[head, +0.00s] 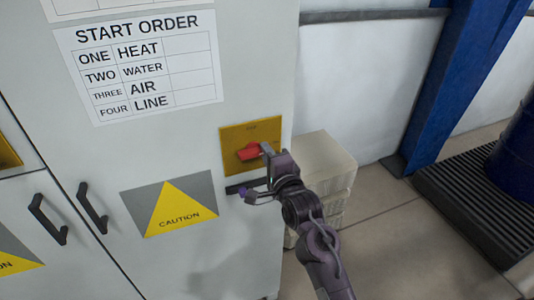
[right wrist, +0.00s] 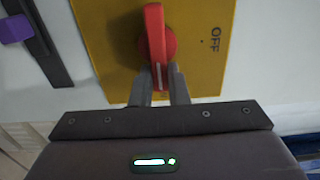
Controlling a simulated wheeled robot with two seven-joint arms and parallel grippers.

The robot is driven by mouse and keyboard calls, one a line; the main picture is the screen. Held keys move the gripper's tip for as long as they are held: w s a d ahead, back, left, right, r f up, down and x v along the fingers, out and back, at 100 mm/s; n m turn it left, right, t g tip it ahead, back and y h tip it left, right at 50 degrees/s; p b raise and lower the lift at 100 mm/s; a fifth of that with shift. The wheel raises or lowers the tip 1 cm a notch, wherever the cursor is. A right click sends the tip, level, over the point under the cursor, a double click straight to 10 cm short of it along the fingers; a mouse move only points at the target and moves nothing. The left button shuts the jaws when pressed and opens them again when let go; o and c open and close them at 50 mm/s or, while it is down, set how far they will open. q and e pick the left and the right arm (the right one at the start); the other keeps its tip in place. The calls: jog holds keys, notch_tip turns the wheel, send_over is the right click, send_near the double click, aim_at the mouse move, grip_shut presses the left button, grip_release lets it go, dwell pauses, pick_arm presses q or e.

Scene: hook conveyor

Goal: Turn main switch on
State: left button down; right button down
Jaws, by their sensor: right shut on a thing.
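The main switch is a red rotary handle (head: 249,152) on a yellow plate (head: 233,136) on the grey cabinet's front. In the head view the handle lies roughly sideways. My right gripper (head: 265,151) reaches it from the right side. In the right wrist view, the fingers (right wrist: 161,80) are shut on the white-marked end of the red handle (right wrist: 155,30). The word OFF shows on the yellow plate (right wrist: 205,75), to the right of the handle in that view. My left gripper is not in view.
A black bar (right wrist: 38,45) with a purple piece (right wrist: 15,29) is fixed below the switch plate. A caution sign (head: 170,208) and black door handles (head: 92,207) are to the left. A pale block stack (head: 325,165) stands right of the cabinet, near my right arm.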

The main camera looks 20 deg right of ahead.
dwell(0.3)
jog(key=c, duration=1.4)
grip_release()
jog(key=s+b, duration=0.3)
jog(key=s, duration=0.4)
jog(key=shift+s+d, duration=0.15)
jog(key=shift+s, duration=0.2)
